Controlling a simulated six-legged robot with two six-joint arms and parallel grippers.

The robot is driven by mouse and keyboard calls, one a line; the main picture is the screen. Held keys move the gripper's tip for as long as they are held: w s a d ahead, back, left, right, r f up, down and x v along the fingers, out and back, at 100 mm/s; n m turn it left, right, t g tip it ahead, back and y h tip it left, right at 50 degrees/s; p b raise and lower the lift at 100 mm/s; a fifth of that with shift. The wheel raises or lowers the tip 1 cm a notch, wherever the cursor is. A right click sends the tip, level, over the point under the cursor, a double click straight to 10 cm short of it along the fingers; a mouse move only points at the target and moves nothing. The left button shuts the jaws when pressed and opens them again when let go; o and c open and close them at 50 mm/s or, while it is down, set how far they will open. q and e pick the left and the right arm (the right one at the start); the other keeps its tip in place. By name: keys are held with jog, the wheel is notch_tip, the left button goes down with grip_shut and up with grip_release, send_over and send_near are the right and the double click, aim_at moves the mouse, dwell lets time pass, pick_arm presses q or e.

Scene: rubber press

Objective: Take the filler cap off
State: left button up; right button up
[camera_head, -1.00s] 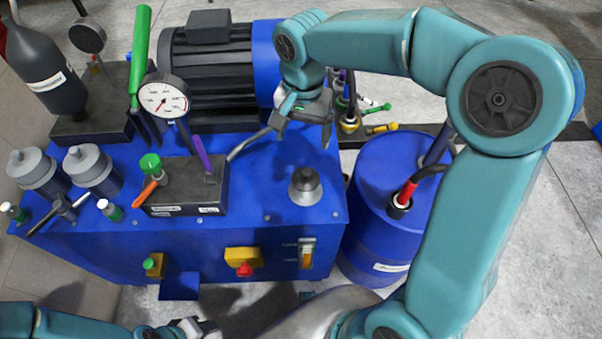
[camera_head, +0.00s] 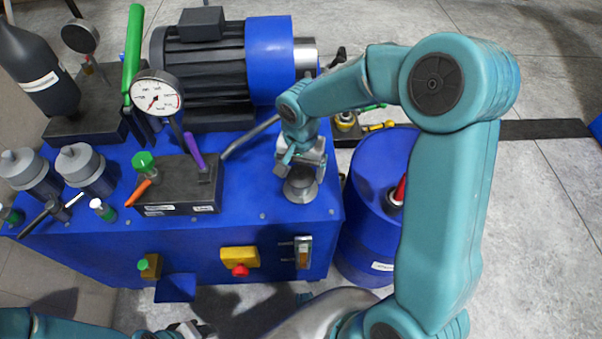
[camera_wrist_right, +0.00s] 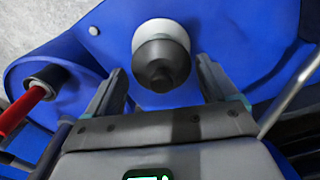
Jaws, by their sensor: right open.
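The filler cap (camera_head: 301,184) is a dark grey knob on a lighter round base, on the blue tank top near its right front corner. In the right wrist view the cap (camera_wrist_right: 162,62) lies beyond and between the fingertips, with gaps on both sides. My right gripper (camera_head: 302,168) is open just above and behind the cap in the head view. It also shows in the right wrist view (camera_wrist_right: 160,85), with its two fingers apart and nothing held. My left gripper (camera_head: 190,330) is partly seen at the bottom edge, and its jaws are unclear.
A black valve block (camera_head: 178,185) with a gauge (camera_head: 157,95) and coloured levers stands left of the cap. A metal pipe (camera_head: 248,137) runs behind it. The motor (camera_head: 205,75) is at the back. A blue drum (camera_head: 365,225) stands to the right.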

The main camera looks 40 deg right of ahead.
jog(key=shift+w, duration=0.1)
jog(key=c, duration=0.8)
jog(key=shift+r, duration=0.1)
